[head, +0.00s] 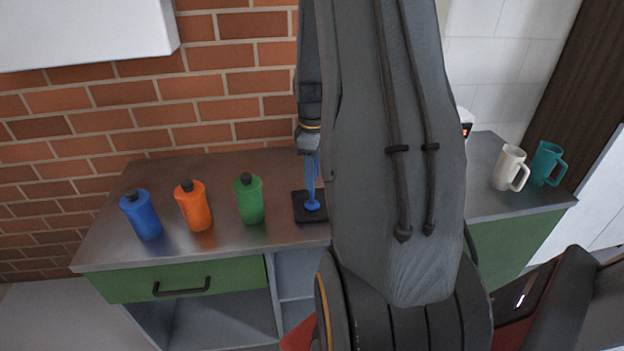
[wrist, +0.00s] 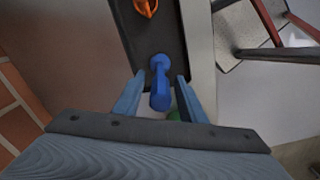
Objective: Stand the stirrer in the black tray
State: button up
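The blue stirrer (head: 313,190) stands about upright in the head view, its round lower end on the black tray (head: 301,215). In the wrist view the stirrer (wrist: 160,84) lies between the two fingers of my gripper (wrist: 160,76), with a narrow gap on each side. My gripper (head: 311,163) points down around the stirrer's upper part and looks open. My arm hides the tray's right part in the head view. The dark tray (wrist: 178,30) also shows beyond the fingers in the wrist view.
Blue (head: 146,216), orange (head: 194,208) and green (head: 249,200) bottles stand on the counter left of the tray. A white mug (head: 507,168) and a teal mug (head: 545,162) stand at the far right. An orange item (wrist: 146,7) shows at the wrist view's top edge.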

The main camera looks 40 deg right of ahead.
notch_tip(320, 180, up, 10)
jog(key=shift+r+b, duration=0.25)
jog(key=shift+b, duration=0.95)
jog(key=s+a+f+m, duration=0.2)
jog(key=s+a, duration=0.1)
jog(key=a, duration=0.6)
jog(key=s+a+f+m, duration=0.2)
jog(key=s+a, duration=0.1)
jog(key=a, duration=0.6)
jog(key=s+a+f+m+t, duration=0.1)
jog(key=s+a+f+m, duration=0.1)
jog(key=a, duration=0.8)
jog(key=shift+s+m, duration=0.6)
jog(key=shift+s, duration=0.25)
jog(key=shift+a, duration=0.1)
